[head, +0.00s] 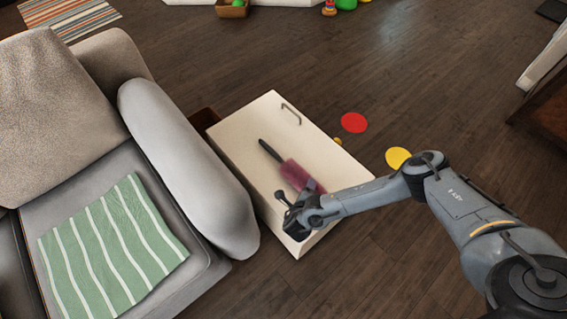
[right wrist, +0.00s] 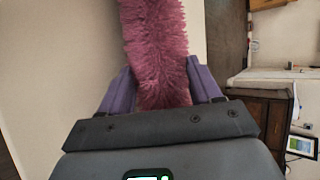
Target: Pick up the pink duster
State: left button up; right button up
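The pink duster (head: 297,174) lies on a white cabinet top (head: 245,135), its dark handle pointing up and left and its fluffy end toward my right arm. My right gripper (head: 287,204) is near the fluffy end, over the near part of the cabinet top. In the right wrist view, the duster's pink fluff (right wrist: 158,50) reaches between the two purple fingers of my right gripper (right wrist: 162,85). The fingers are apart, one on each side of the fluff; whether they touch it is unclear. My left gripper is not in view.
A grey sofa (head: 185,160) with a green striped cloth (head: 113,235) stands left of the cabinet. A red disc (head: 354,122) and a yellow disc (head: 397,157) lie on the wooden floor to the right. The floor beyond them is mostly clear.

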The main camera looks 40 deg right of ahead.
jog(key=c, duration=0.6)
jog(key=shift+o, duration=0.2)
jog(key=shift+r, duration=0.1)
